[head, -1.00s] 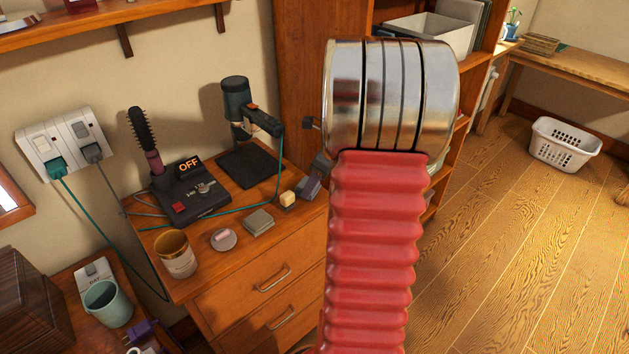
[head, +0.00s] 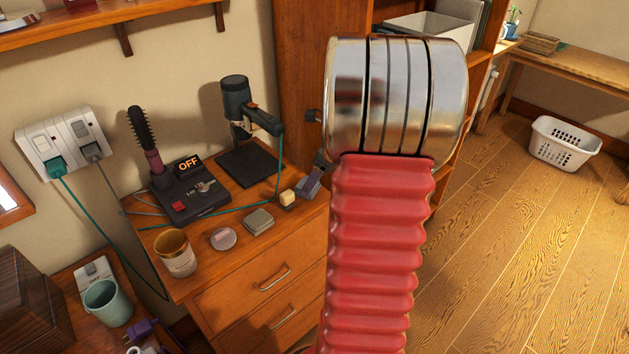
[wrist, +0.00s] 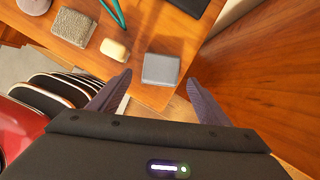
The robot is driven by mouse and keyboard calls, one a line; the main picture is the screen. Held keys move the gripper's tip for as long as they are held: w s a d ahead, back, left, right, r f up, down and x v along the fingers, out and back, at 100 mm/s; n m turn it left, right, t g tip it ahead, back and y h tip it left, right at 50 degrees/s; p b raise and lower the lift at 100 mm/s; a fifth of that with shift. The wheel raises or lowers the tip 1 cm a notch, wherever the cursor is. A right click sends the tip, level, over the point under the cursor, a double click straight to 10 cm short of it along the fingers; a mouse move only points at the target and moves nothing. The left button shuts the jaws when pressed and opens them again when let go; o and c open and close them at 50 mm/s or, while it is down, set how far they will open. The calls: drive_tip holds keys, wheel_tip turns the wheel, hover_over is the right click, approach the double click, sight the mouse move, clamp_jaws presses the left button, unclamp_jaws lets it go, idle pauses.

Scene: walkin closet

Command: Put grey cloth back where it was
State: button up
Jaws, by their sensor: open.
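A grey, rough-textured folded square (head: 258,221), which looks like the grey cloth, lies flat on the wooden cabinet top. It also shows at the upper left of the wrist view (wrist: 73,27). A smooth blue-grey block (wrist: 161,69) sits at the cabinet's edge; in the head view it shows beside my arm (head: 309,184). My gripper (wrist: 158,77) is open, its two dark fingers pointing toward the cabinet edge on either side of the block in the picture. I cannot tell whether they touch it. In the head view my arm hides most of the gripper.
A wooden panel (wrist: 265,75) stands close on the right.

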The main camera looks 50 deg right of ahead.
drive_tip(key=v, duration=1.1)
drive_tip(key=shift+r, duration=0.3)
drive_tip(key=shift+s+d, duration=0.1)
drive_tip(key=s+a+n, duration=0.3)
drive_tip(key=a+n, duration=1.3)
drive_tip(key=a, duration=0.3)
drive_tip(key=s+a+r+n+t+h, duration=0.1)
drive_tip(key=s+a+n, duration=0.3)
drive_tip(key=a+n, duration=1.2)
drive_tip(key=a, duration=0.3)
drive_tip(key=shift+a+r+n, duration=0.2)
drive_tip(key=shift+a+n, duration=0.15)
drive_tip(key=shift+n, duration=0.05)
drive_tip(key=shift+c, duration=0.7)
